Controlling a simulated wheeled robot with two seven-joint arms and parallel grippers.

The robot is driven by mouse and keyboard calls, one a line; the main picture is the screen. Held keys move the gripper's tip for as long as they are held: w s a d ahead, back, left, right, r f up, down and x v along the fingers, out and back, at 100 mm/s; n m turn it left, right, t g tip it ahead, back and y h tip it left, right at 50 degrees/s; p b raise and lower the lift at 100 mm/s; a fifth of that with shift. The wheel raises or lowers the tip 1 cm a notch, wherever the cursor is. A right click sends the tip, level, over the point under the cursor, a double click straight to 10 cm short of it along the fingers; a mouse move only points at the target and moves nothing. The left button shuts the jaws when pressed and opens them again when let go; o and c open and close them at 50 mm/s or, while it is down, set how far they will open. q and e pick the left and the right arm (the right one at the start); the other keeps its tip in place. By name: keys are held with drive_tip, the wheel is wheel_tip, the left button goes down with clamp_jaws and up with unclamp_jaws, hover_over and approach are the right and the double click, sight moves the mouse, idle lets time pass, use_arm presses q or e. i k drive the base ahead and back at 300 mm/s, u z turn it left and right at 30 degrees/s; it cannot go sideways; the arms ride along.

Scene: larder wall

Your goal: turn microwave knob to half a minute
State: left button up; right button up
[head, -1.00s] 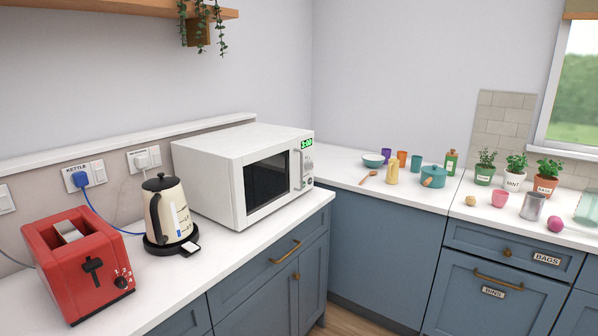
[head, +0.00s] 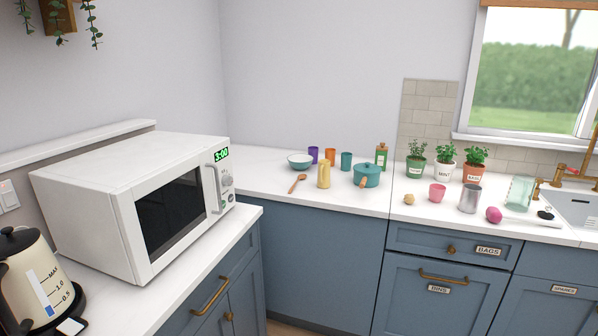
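The white microwave (head: 135,205) stands on the counter at the left, its door shut and its dark window facing right. Its green display (head: 221,154) seems to read 3:00. Below the display, on the narrow control panel, is a small grey knob (head: 227,181); its pointer is too small to read. A vertical handle (head: 216,188) stands beside the panel. Neither of my grippers is in view.
A cream kettle (head: 28,281) stands at the near left, in front of the microwave. A teal pot (head: 367,176), a yellow jar (head: 323,175) and several cups stand on the back counter. Potted herbs (head: 445,162) and a sink (head: 577,208) are further right. The counter right of the microwave's front is clear.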

sight(227, 181)
drive_tip(key=i, duration=1)
drive_tip(key=u, duration=0.5)
